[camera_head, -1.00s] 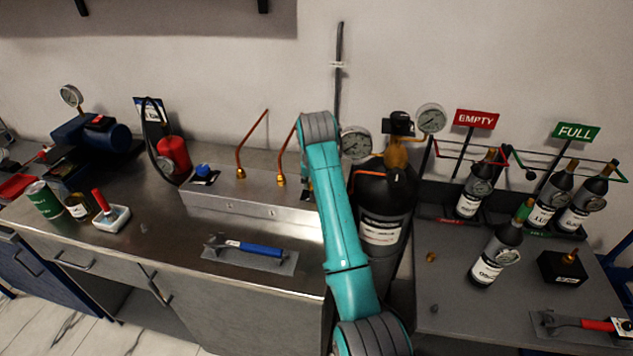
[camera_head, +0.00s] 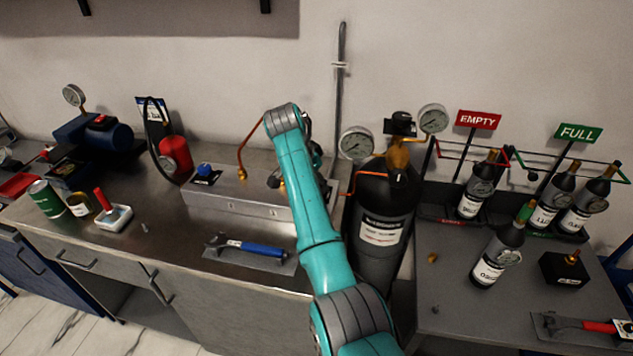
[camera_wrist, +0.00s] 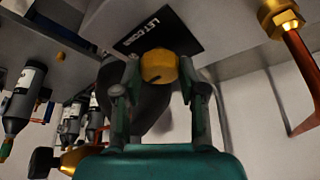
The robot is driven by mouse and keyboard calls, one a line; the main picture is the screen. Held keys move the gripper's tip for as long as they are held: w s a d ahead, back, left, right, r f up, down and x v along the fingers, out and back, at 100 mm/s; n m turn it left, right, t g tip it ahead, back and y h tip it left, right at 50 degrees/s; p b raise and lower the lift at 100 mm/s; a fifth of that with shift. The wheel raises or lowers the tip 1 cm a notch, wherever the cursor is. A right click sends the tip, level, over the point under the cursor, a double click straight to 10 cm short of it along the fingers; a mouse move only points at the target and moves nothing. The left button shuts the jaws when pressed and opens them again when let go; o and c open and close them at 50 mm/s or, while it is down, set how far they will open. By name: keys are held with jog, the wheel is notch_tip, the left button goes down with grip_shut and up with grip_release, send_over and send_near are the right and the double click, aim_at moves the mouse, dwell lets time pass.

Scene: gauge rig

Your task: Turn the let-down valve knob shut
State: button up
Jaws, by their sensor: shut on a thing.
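The let-down valve knob (camera_wrist: 158,66) is yellow with a dark mark on its face, and shows in the wrist view in front of a black plate (camera_wrist: 185,28) with white lettering beginning "LET". My gripper (camera_wrist: 159,78) has one finger on each side of the knob and is shut on it. In the head view my teal arm hides the knob and most of the gripper, near the right end of the steel manifold block (camera_head: 235,197).
A brass fitting with a copper pipe (camera_wrist: 298,50) stands close to the right of my gripper in the wrist view. In the head view, a black cylinder (camera_head: 382,215) with gauges is right of my arm. A blue-handled wrench (camera_head: 250,247) lies on the bench in front.

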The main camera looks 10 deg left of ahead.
jog(key=shift+m+g, duration=0.3)
jog(key=shift+m, duration=0.4)
jog(key=o, duration=1.1)
jog(key=shift+o, duration=0.2)
jog(key=v, duration=0.7)
jog(key=shift+a+r, duration=0.2)
jog(key=shift+s, duration=0.1)
